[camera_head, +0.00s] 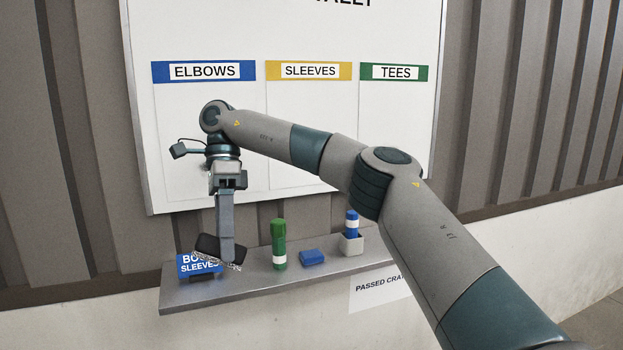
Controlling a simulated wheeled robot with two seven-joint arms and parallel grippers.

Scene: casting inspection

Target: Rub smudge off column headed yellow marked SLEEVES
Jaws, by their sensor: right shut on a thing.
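The whiteboard (300,30) hangs on the wall with columns headed blue ELBOWS (204,71), yellow SLEEVES (309,71) and green TEES (394,73). No smudge shows on the visible part of the SLEEVES column (302,103); my right arm hides its lower middle. My right gripper (228,258) points down at the shelf's left end, shut on a dark block (207,246) that looks like an eraser. The block is tilted, in front of the board's lower edge and close to a blue sign. I cannot tell whether it touches the shelf. My left gripper is out of view.
The grey shelf (240,286) below the board holds the blue sign (196,266) reading SLEEVES, an upright green marker (278,245), a small blue block (312,257) and a blue marker (352,224) in a grey holder (351,244). A PASSED label (378,288) hangs at the front.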

